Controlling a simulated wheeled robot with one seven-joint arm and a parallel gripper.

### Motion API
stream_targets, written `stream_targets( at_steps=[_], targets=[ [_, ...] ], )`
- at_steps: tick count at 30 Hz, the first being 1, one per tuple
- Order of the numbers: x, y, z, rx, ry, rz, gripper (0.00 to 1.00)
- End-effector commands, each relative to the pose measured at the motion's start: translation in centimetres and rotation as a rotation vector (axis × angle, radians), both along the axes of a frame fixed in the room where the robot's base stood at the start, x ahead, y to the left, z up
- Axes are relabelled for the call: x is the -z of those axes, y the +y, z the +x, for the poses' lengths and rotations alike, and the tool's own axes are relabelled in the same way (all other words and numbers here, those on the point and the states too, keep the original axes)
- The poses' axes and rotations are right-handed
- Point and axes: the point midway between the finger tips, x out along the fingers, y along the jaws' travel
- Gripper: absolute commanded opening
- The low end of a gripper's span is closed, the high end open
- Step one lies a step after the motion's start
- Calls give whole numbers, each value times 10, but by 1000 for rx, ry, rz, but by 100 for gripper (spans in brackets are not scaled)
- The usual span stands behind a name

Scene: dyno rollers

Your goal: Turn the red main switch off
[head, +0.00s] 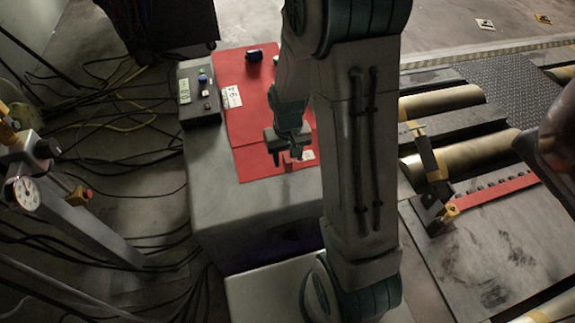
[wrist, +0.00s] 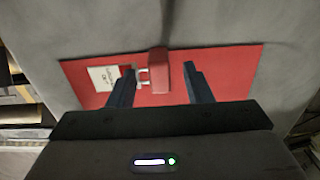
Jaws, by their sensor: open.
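The red main switch appears in the wrist view as a raised red block (wrist: 161,75) on a red plate (wrist: 228,65). A pale metal loop (wrist: 144,76) and a white printed label (wrist: 103,77) are to its left. My gripper (wrist: 159,69) is open, with one dark finger on each side of the block in the picture. Gaps show on both sides; I cannot tell the distance in depth. In the head view my gripper (head: 286,158) hangs over the near end of the red panel (head: 262,166), where the switch itself cannot be made out.
The panel lies on a grey cabinet (head: 228,208). A dark control box (head: 199,92) with small knobs stands at its left. Black and yellow cables (head: 110,125) cover the floor at left. Metal rollers (head: 450,148) are at right. A gauge stand (head: 70,215) is near left.

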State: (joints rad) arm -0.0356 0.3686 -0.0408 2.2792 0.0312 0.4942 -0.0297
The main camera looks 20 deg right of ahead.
Motion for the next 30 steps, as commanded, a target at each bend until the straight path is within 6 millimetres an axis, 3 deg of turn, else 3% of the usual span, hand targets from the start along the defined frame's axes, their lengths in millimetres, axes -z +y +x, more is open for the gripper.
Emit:
stream_targets(
  at_steps=[2, 9, 14, 24, 30],
  targets=[
    [11, 0, -1, 0, 3, 0, 45],
    [11, 0, 0, 0, 0, 0, 43],
    [10, 0, 0, 0, 0, 0, 0],
    [8, 0, 0, 0, 0, 0, 0],
    [-10, 0, 1, 0, -3, 0, 0]
  ],
)
